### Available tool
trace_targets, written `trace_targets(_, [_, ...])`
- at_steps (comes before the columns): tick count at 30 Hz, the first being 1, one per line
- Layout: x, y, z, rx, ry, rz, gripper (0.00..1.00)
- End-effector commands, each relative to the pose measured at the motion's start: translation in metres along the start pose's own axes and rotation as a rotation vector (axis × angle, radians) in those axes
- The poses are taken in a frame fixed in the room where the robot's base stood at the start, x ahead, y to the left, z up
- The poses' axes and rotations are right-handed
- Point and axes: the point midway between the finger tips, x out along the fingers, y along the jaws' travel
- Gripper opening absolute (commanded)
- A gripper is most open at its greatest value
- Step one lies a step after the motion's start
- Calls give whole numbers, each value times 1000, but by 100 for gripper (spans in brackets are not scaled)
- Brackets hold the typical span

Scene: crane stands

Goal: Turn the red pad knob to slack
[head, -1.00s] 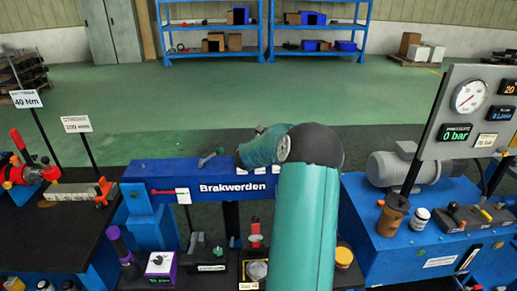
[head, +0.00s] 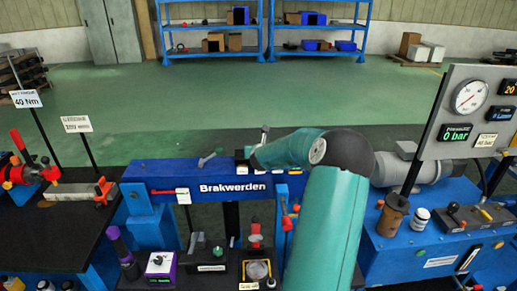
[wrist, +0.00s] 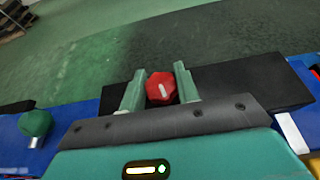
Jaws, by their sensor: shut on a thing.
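The red pad knob (wrist: 161,89), faceted with a white pointer mark, sits between the two green fingers of my gripper (wrist: 159,82) in the wrist view. My gripper is shut on it. The pointer mark runs nearly along the fingers, slightly tilted. Behind the knob lies a dark block (wrist: 235,88). In the head view my gripper is at the blue beam marked "Brakwerden" (head: 165,172), near its right part. There the knob is hidden, and I cannot read any slack marking.
A green knob (wrist: 36,123) stands on the blue beam to the left in the wrist view. A grey-green lever (head: 210,157) is on the beam in the head view. A gauge panel (head: 468,110) reading 0 bar stands at the right.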

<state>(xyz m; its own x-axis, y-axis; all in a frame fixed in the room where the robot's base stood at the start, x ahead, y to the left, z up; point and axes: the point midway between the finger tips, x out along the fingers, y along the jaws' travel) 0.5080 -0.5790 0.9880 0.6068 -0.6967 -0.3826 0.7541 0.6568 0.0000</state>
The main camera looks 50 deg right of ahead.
Motion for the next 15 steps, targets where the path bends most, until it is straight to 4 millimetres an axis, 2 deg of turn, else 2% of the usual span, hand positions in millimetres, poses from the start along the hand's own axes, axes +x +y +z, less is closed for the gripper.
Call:
trace_targets(2, [0, -6, -2, -18, 2, 54, 9])
trace_targets(15, [1, -4, 0, -168, -3, 429, 9])
